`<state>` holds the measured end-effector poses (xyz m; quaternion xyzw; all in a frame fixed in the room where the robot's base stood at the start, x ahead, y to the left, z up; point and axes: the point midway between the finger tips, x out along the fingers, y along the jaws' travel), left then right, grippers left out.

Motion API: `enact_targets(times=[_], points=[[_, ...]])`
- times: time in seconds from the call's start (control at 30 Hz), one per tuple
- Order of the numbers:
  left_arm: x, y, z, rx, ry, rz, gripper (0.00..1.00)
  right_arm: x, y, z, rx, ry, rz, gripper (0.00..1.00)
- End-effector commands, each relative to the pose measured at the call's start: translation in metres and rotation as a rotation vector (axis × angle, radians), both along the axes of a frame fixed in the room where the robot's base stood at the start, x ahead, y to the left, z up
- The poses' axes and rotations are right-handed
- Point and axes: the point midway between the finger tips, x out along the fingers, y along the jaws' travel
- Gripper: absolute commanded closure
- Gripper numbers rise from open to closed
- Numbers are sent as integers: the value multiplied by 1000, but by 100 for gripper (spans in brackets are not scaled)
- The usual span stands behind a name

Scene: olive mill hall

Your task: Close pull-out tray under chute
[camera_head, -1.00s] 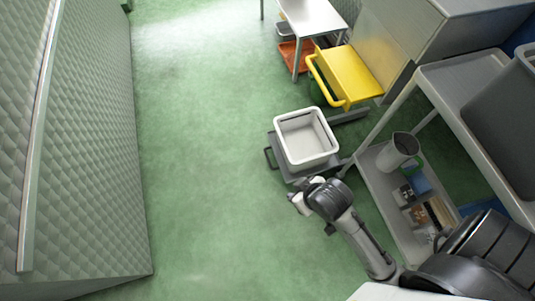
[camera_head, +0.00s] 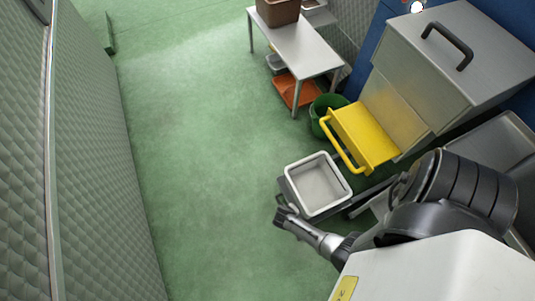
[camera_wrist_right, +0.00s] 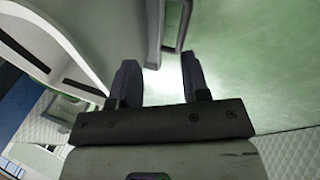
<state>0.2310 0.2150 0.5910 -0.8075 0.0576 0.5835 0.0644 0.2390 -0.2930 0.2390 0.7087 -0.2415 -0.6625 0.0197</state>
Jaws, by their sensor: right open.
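The grey pull-out tray (camera_head: 284,189) is extended on its rail below the yellow chute (camera_head: 368,138). A white bin (camera_head: 345,184) sits on it. My right gripper (camera_head: 281,211) is at the tray's front left corner, low near the floor, partly hiding the handle there. In the right wrist view, my right gripper (camera_wrist_right: 158,78) is open and empty. The dark tray handle (camera_wrist_right: 183,28) lies just beyond the fingertips, roughly in line with the gap between them. I cannot tell whether they touch. My left gripper is not in view.
A metal cabinet (camera_head: 450,60) stands behind the chute. A green bucket (camera_head: 322,108) and a white table (camera_head: 297,45) with an orange tray (camera_head: 296,92) below stand farther back. Green floor (camera_head: 200,180) is clear left of the tray; a quilted wall (camera_head: 90,170) bounds it.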

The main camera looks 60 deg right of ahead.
Motion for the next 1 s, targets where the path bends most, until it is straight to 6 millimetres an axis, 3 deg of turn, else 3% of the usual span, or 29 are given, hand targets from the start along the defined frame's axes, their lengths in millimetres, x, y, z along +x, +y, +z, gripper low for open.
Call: enact_targets(times=[0.07,0.23,0.47,1.0], points=[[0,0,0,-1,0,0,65,2,3,-7,-3,-73,-10,58],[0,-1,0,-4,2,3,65,26,5,-4,20,-254,-80,58],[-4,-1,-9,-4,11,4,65,31,3,-12,37,-306,-157,58],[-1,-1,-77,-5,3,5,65,52,-29,-96,38,-306,-158,58]])
